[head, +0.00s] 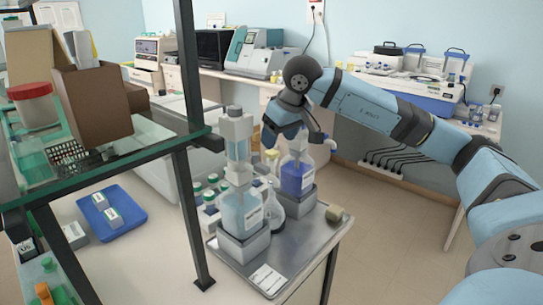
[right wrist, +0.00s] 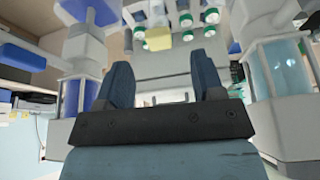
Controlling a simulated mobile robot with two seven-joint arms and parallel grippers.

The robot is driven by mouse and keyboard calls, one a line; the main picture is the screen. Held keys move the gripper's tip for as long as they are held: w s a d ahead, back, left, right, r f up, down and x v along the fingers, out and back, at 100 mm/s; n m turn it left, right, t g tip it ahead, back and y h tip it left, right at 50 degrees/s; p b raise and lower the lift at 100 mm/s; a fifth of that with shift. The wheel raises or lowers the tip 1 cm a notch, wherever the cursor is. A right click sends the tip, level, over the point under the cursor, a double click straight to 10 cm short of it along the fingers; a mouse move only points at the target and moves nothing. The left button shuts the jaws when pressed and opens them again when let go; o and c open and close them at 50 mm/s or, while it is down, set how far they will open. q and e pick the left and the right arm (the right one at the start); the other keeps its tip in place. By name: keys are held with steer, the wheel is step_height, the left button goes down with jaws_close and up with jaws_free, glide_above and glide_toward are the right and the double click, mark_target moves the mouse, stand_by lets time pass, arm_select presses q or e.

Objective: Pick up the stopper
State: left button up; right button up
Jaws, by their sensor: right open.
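A small tan, cork-like piece (head: 335,213) sits on the right side of the metal tray in the head view; it looks like the stopper, but I cannot be sure. A clear conical flask (head: 274,210) stands on the tray between two dispenser bottles. My right gripper (head: 272,134) is above the tray, near the top of the blue-filled bottle (head: 297,178). In the right wrist view, its two blue fingers (right wrist: 163,78) are apart with nothing held between them. The tan piece is not clearly seen there. My left gripper is not in view.
A pale-blue dispenser bottle (head: 240,210) stands left on the metal tray (head: 240,262). Green-capped bottles (head: 212,180) and a yellow-capped one (right wrist: 158,38) are close by. A glass shelf (head: 130,150) with a dark post is at left. The tray's front right is fairly clear.

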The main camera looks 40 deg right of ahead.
mark_target(274, 153)
steer(key=x, duration=0.5)
steer(key=shift+d+f, duration=0.1)
steer(key=shift+s, duration=0.1)
steer(key=c, duration=1)
